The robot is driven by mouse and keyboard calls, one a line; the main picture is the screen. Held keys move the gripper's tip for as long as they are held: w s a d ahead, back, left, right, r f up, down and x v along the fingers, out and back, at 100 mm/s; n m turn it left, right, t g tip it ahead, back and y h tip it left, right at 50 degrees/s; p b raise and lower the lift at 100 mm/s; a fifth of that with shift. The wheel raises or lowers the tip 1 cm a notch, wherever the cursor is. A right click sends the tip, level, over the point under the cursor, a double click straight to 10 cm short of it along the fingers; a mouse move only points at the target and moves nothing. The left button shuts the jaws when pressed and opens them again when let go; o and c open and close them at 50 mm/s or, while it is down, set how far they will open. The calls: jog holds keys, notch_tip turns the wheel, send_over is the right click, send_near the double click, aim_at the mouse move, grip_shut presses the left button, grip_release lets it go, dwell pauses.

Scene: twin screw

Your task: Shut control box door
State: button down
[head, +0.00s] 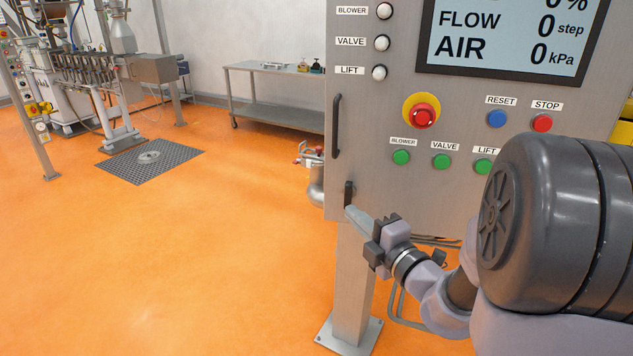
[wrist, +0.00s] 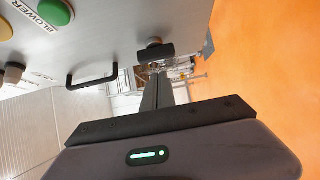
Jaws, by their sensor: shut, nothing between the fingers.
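The control box door (head: 450,200) is the grey metal front with a display, lamps and buttons. In the head view I see no clear gap along its left edge. A black bar handle (head: 336,126) is on its left side and also shows in the wrist view (wrist: 92,80). A small black latch (head: 348,192) sits below the handle, near the lower left corner; in the wrist view it is a dark knob (wrist: 154,52). My gripper (head: 350,212) is shut and empty, its tips just below the latch. In the wrist view the fingers (wrist: 158,82) point towards the latch; I cannot tell if they touch.
A red emergency stop (head: 422,114) and green buttons (head: 441,161) are on the door. A steel post (head: 352,285) stands under the box. A metal table (head: 275,95) is behind, and machinery (head: 105,70) stands at far left. The orange floor at left is largely clear.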

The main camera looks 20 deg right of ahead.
jog(key=w, duration=0.1)
jog(key=w+d+b, duration=0.1)
jog(key=w+d, duration=0.1)
jog(key=w, duration=0.1)
jog(key=shift+d+f, duration=0.15)
jog(key=shift+f, duration=0.1)
jog(key=shift+w+d+r, duration=0.1)
jog(key=shift+w, duration=0.05)
jog(key=w+d+p, duration=0.2)
jog(key=w, duration=0.1)
jog(key=w+d+m+h+p, duration=0.1)
jog(key=w+d+p, duration=0.1)
jog(key=w, duration=0.1)
jog(key=w+d+h+p, duration=0.1)
jog(key=w+d+p, duration=0.1)
jog(key=w, duration=0.1)
jog(key=shift+d+r, duration=0.25)
jog(key=shift+d, duration=0.1)
